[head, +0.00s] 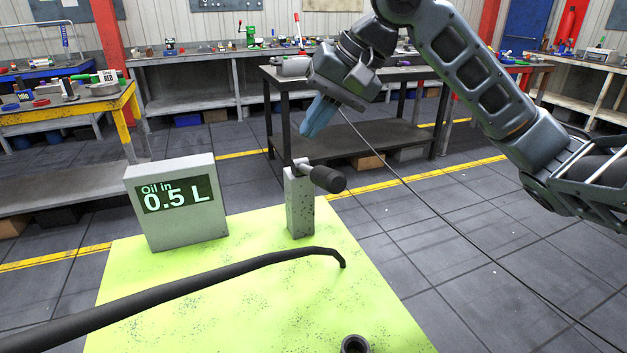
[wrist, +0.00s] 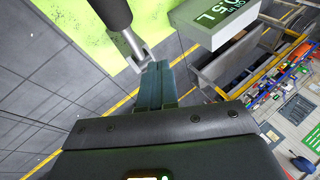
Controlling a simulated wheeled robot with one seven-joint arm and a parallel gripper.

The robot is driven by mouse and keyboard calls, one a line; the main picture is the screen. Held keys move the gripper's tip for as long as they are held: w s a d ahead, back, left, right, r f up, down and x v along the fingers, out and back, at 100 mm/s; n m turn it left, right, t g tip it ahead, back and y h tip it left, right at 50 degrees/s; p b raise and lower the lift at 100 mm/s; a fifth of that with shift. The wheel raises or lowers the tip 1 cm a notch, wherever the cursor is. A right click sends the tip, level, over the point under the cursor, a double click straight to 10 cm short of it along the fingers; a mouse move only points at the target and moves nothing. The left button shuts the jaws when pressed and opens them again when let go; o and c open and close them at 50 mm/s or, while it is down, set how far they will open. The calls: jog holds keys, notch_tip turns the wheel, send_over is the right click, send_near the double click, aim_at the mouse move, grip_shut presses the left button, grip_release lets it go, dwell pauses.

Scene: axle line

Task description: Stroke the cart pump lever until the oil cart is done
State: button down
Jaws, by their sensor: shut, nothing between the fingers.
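The oil cart's yellow-green top (head: 250,300) carries a grey display box (head: 172,205) that reads "Oil in 0.5 L". To its right stands a grey pump post (head: 299,205) with a lever (head: 327,179) that has a black grip and points to the right. My gripper (head: 310,132) is above and behind the lever, apart from it in the head view, with its blue-grey fingers shut and empty. In the wrist view the fingers (wrist: 155,70) point toward the lever's metal end, and the black grip (wrist: 108,12) shows at the top. The wrist view does not settle whether they touch.
A black hose (head: 190,285) runs across the cart top, and a dark round port (head: 355,344) is at its front edge. A dark workbench (head: 390,140) stands behind my gripper. More benches with tools line the wall. The tiled floor at right is clear.

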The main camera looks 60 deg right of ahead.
aim_at(314, 173)
jog(key=shift+s+a+f+b, duration=0.15)
jog(key=shift+f+b, duration=0.05)
jog(key=shift+f, duration=0.35)
jog(key=shift+s+a+f+b, duration=0.1)
jog(key=shift+s+f+b, duration=0.05)
jog(key=shift+f, duration=0.35)
jog(key=shift+f, duration=0.15)
dwell(1.1)
jog(key=shift+s+a+f, duration=0.1)
jog(key=shift+f, duration=0.15)
